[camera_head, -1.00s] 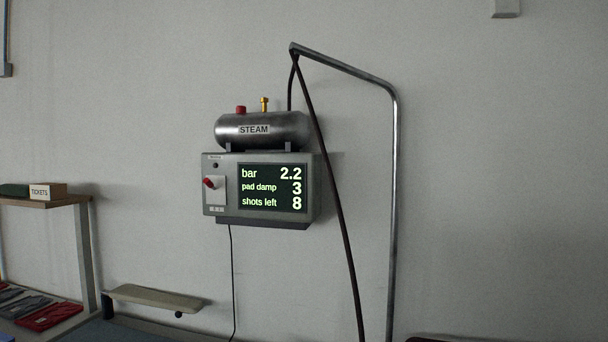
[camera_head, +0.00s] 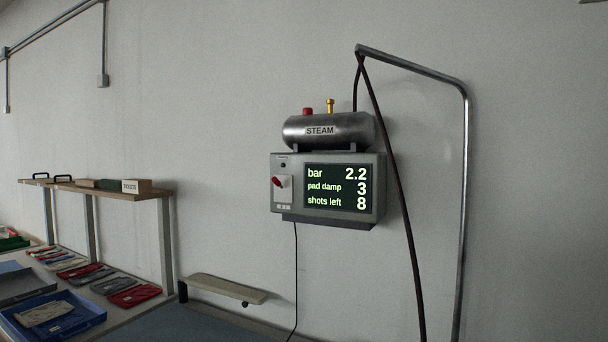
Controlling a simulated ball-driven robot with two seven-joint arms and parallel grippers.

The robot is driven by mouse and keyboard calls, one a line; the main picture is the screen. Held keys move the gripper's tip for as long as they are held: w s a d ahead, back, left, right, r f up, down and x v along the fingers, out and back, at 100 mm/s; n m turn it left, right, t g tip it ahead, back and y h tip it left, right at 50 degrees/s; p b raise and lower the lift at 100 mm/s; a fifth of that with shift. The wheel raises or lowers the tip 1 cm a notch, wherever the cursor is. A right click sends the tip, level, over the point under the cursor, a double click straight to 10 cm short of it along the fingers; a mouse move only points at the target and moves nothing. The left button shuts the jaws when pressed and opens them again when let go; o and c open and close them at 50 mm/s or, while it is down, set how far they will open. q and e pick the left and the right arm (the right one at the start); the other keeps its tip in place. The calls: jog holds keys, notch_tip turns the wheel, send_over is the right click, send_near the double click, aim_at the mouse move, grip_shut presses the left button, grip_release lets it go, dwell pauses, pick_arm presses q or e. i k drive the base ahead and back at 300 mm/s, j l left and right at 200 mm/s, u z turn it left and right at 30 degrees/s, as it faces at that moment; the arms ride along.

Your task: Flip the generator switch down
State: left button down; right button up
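The steam generator is a grey box (camera_head: 331,217) on the wall, with a dark metal tank (camera_head: 328,130) labelled STEAM on top. On the left of its front is a pale switch plate with a red-tipped switch lever (camera_head: 277,182). The lever points to the left and slightly up; its exact position is too small to tell. The lit display (camera_head: 337,188) reads bar 2.2, pad damp 3, shots left 8. Neither of my grippers shows in the head view.
A bent metal pole (camera_head: 464,200) with a dark hose (camera_head: 393,180) stands right of the generator. A small padded board (camera_head: 226,287) is below left. A shelf (camera_head: 113,191) with a TICKETS box (camera_head: 137,186) and a blue tray (camera_head: 88,318) are further left.

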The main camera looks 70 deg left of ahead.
aim_at(275, 180)
jog(key=k+j, duration=0.75)
jog(key=j, duration=0.25)
jog(key=k+j, duration=0.4)
jog(key=j, duration=0.15)
